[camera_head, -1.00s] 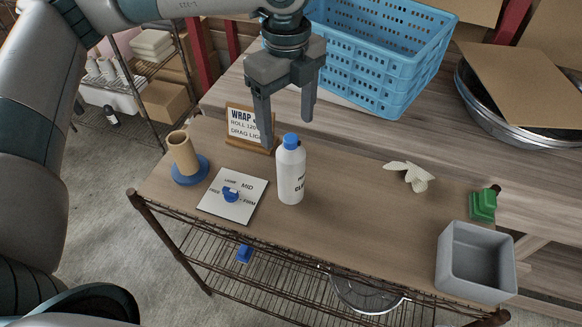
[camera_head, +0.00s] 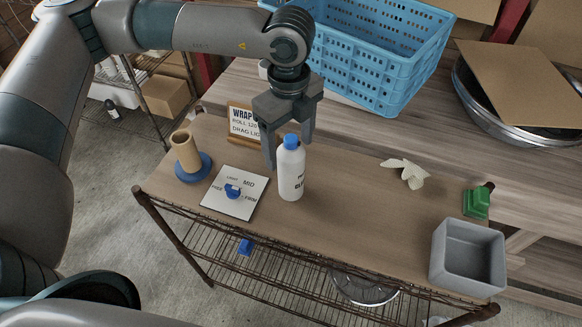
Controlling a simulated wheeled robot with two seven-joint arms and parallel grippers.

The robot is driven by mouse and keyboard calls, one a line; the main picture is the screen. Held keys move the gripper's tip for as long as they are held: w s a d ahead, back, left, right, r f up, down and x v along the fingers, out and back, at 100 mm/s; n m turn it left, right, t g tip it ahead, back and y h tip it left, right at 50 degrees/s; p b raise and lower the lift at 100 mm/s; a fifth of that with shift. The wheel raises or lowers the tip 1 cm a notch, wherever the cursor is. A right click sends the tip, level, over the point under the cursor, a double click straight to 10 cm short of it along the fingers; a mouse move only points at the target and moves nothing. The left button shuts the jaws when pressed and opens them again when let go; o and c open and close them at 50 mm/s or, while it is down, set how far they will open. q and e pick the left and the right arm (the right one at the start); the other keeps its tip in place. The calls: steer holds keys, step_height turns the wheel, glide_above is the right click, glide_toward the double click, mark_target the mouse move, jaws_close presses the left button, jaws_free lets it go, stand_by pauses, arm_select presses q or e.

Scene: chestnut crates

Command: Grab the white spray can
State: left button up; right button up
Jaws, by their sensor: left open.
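A white bottle-shaped can with a blue cap (camera_head: 291,175) stands upright on the brown top of the wire-shelf table. Dark lettering shows on its side. My left gripper (camera_head: 287,152) points down at the can's top, with its jaws open. One finger is to the left of the blue cap and the other shows behind and to the right of it. I cannot tell whether either finger touches the can. My right gripper is not in view.
A cardboard tube on a blue base (camera_head: 187,160) and a white dial card (camera_head: 235,192) lie to the left. A sign (camera_head: 243,124) stands behind. A blue crate (camera_head: 385,60) is at the back. A grey bin (camera_head: 467,258) and green object (camera_head: 477,203) are right.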

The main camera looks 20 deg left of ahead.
mark_target(291, 171)
arm_select(q)
steer(key=f+p, duration=0.1)
steer(key=f, duration=0.1)
steer(key=shift+d+f+p, duration=0.2)
steer(key=shift+f+p, duration=0.15)
steer(key=shift+p, duration=0.05)
steer(key=shift+f, duration=0.6)
jaws_close()
